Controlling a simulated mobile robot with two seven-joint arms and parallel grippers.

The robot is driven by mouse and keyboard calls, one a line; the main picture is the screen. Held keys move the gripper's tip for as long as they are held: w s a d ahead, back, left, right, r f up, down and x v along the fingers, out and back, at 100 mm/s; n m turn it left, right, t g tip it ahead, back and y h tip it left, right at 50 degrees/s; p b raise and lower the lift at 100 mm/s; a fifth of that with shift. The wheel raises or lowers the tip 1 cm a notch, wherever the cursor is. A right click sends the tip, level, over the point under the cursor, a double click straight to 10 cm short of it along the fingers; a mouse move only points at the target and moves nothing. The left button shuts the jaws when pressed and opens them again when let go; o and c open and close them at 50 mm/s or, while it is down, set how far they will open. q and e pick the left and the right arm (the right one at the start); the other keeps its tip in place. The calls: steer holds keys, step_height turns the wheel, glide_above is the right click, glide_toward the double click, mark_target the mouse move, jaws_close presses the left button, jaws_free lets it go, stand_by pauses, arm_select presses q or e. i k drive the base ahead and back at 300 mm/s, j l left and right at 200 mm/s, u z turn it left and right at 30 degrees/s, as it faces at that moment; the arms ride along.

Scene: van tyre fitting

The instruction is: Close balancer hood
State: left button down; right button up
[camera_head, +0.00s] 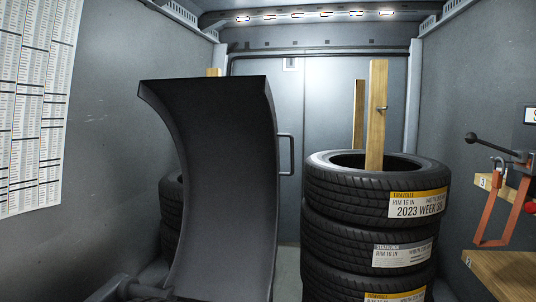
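The balancer hood (222,180) is a large dark grey curved panel left of centre in the head view. The balancer's body is mostly out of view below; only some dark parts show at the bottom left. Neither of my grippers shows in the view.
A stack of several tyres (372,205) with labels stands right of the hood, with a wooden post (376,115) rising from it. More tyres (171,215) are partly hidden behind the hood. Wooden shelves (507,272) and an orange-handled tool (494,212) are at the right.

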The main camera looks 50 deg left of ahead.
mark_target(223, 130)
steer(key=i+j+u, duration=0.1)
steer(key=i+u, duration=0.55)
steer(key=u, duration=0.15)
steer(key=i+u, duration=0.4)
steer(key=k+l, duration=0.05)
steer(key=k, duration=0.05)
